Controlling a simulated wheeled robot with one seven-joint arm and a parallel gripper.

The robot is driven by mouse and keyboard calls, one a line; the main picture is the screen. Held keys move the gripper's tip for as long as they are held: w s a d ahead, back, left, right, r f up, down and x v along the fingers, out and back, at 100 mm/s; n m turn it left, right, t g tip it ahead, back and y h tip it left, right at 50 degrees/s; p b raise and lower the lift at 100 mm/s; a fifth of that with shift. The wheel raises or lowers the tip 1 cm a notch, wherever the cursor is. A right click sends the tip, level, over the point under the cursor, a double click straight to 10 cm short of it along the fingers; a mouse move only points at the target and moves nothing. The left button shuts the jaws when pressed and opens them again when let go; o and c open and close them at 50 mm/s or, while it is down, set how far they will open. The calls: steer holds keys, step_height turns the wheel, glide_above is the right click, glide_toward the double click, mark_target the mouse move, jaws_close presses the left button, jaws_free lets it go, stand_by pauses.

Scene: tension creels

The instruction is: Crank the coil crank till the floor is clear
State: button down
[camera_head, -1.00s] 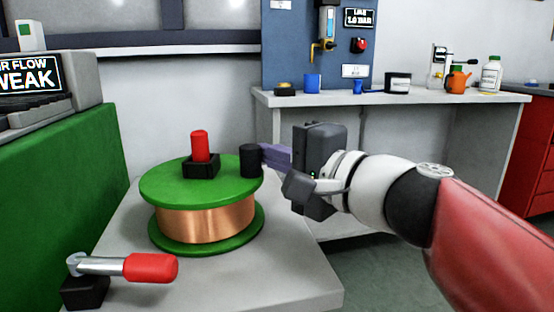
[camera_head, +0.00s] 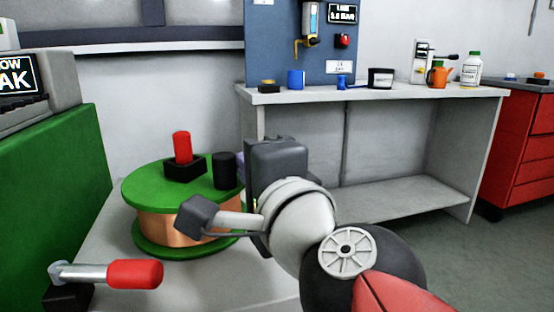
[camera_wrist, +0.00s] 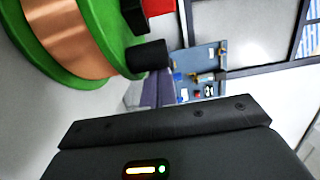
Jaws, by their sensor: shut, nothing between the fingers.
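The coil crank is a green-flanged spool (camera_head: 145,190) wound with copper (camera_head: 160,228) on a grey bench; the copper also shows in the wrist view (camera_wrist: 68,35). On its top stand a red peg (camera_head: 182,147) in a black square block and a black upright knob (camera_head: 224,170). My gripper (camera_head: 240,162) is to the right of the knob, its fingers mostly hidden behind its body in the head view. In the wrist view its purple fingers (camera_wrist: 151,92) are together and empty, beside the knob (camera_wrist: 149,55); I cannot tell whether they touch it. The visible floor (camera_head: 480,265) looks bare.
A lever with a red grip (camera_head: 134,273) stands at the bench's front left. A green panel (camera_head: 50,180) bounds the left side. A white workbench (camera_head: 400,97) with bottles and small items stands behind, and a red cabinet (camera_head: 520,150) at the right.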

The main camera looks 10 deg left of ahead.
steer(key=shift+s+a, duration=0.2)
steer(key=shift+s, duration=0.2)
steer(key=shift+w, duration=0.1)
stand_by(0.5)
steer(key=s+d, duration=0.6)
steer(key=d, duration=0.1)
steer(key=w+d+f+n+g+h+p, duration=0.1)
steer(key=d+f+n+g+h+p, duration=0.8)
steer(key=d+f, duration=0.9)
steer(key=shift+d+n+h+p, duration=0.4)
steer(key=shift+d+n+p, duration=0.4)
steer(key=shift+n, duration=0.4)
steer(key=shift+a, duration=0.1)
